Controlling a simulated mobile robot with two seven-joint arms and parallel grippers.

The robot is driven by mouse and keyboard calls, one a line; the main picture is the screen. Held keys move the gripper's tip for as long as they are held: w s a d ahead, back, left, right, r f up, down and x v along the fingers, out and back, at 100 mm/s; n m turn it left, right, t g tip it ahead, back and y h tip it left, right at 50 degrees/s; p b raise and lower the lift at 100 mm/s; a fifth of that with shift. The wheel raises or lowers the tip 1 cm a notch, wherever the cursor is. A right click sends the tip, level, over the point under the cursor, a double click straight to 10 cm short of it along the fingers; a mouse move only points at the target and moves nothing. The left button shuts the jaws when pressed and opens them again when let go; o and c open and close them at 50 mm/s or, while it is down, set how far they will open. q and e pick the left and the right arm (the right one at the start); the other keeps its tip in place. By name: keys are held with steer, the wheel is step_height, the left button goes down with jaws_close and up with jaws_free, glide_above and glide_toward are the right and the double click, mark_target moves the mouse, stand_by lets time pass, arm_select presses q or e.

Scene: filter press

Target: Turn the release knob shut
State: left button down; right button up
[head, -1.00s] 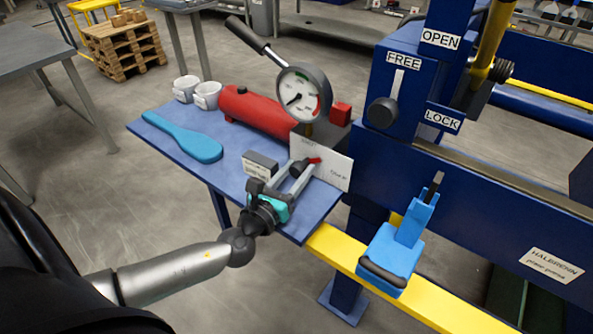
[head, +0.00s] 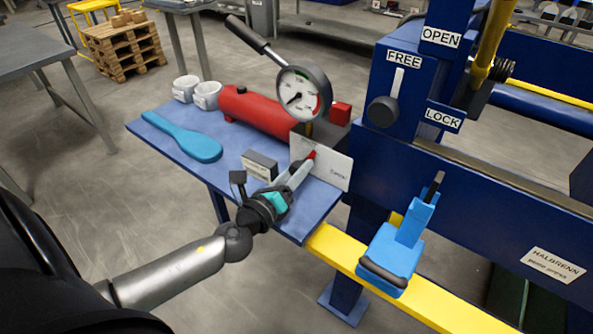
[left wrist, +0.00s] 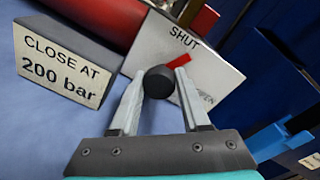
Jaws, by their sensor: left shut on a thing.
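The release knob (left wrist: 158,82) is black with a red pointer (left wrist: 178,63), in front of a white plate (left wrist: 215,75) marked SHUT at the top and OPEN at the lower right. In the left wrist view the pointer slants up and right, just below the word SHUT. My left gripper (head: 298,174) is shut on the knob, one finger on each side. In the head view the fingers hide most of the knob, but the red pointer (head: 311,155) shows above them, tilted upward. My right gripper is not in view.
A gauge (head: 303,93) stands behind, on a pump with a red cylinder (head: 255,111) and a long handle. A "CLOSE AT 200 bar" block (left wrist: 66,62) sits left of the knob. A turquoise paddle (head: 182,137) and two cups lie further left. The blue press frame is at right.

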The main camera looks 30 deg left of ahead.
arm_select(q)
steer(key=n, duration=0.4)
steer(key=shift+a+p, duration=0.1)
steer(key=shift+p, duration=0.2)
steer(key=shift+n+g, duration=0.3)
steer(key=shift+n, duration=0.1)
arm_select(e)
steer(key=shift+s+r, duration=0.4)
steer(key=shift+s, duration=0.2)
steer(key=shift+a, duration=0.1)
arm_select(q)
steer(key=c, duration=0.7)
jaws_free()
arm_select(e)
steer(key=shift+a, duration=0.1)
arm_select(q)
steer(key=shift+h, duration=0.3)
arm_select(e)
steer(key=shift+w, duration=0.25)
arm_select(q)
steer(key=shift+s, duration=0.1)
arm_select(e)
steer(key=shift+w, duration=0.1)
